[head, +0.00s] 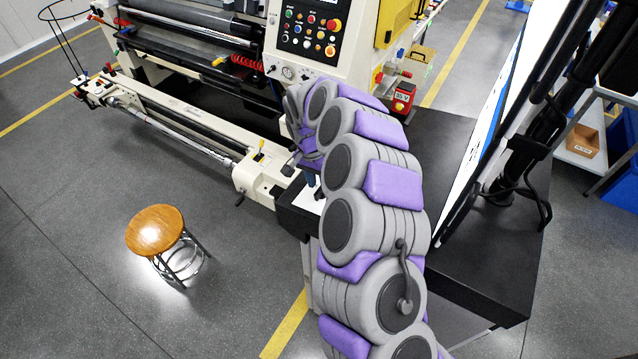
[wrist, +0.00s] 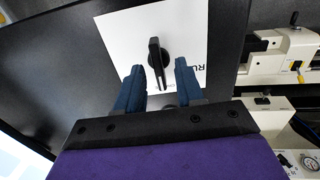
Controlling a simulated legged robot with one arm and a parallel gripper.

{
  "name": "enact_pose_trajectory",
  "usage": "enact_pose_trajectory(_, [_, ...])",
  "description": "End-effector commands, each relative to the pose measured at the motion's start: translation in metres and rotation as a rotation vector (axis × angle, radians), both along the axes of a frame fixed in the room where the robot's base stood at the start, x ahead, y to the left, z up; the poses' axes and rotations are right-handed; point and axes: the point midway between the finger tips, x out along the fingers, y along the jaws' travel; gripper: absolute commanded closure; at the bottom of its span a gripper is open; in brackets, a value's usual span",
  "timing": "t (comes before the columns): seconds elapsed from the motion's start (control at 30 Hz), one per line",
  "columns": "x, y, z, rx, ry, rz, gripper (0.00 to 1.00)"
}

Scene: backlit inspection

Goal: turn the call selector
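The call selector (wrist: 157,58) is a black rotary knob with a long raised bar, mounted on a white plate (wrist: 118,33) in the wrist view. Its bar runs roughly up and down in that picture. My gripper (wrist: 158,80) has two blue fingers, spread apart, with the lower end of the bar between or just above their tips. I cannot tell whether either finger touches it. In the head view, my gripper (head: 309,180) is small and partly hidden by my arm, above a white plate (head: 308,200) on a black surface. The plate's lettering is partly cut off.
A black table (head: 470,255) lies right of my arm, with a large bright panel (head: 490,110) standing on it. A cream machine (head: 262,185) with a button panel (head: 308,30) stands beyond. A wooden stool (head: 155,230) stands on open floor at left.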

Motion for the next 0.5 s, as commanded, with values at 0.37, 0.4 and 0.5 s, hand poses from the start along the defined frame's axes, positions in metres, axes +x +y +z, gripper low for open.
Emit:
enact_pose_trajectory(0.37, [-0.002, -0.003, -0.016, -0.001, 0.0, -0.002, 0.63])
enact_pose_trajectory(0.4, [-0.002, -0.003, -0.016, -0.001, 0.0, -0.002, 0.63])
enact_pose_trajectory(0.5, [-0.001, -0.003, -0.016, 0.0, 0.0, -0.002, 0.65])
